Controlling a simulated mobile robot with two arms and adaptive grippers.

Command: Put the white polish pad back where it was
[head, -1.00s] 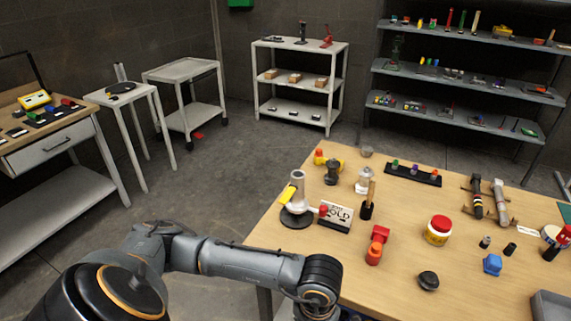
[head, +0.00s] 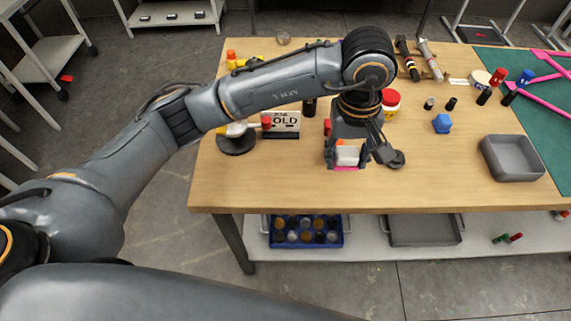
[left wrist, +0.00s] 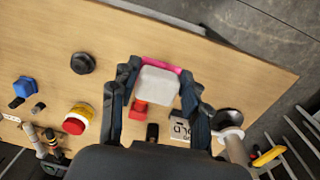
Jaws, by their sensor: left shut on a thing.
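The white polish pad (head: 347,155) is a small white block with a pink edge. My left gripper (head: 346,160) is shut on it, with a finger on each side, above the front middle of the wooden table. The left wrist view shows the pad (left wrist: 157,86) between the two dark fingers, its pink edge on the far side. I cannot tell whether the pad touches the tabletop. My right gripper is not in view.
On the wooden table (head: 270,185), a black knob (head: 397,158) lies close right of the gripper. A grey tray (head: 512,158), a blue block (head: 442,123) and a sign (head: 281,125) stand farther off. The front left of the tabletop is clear.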

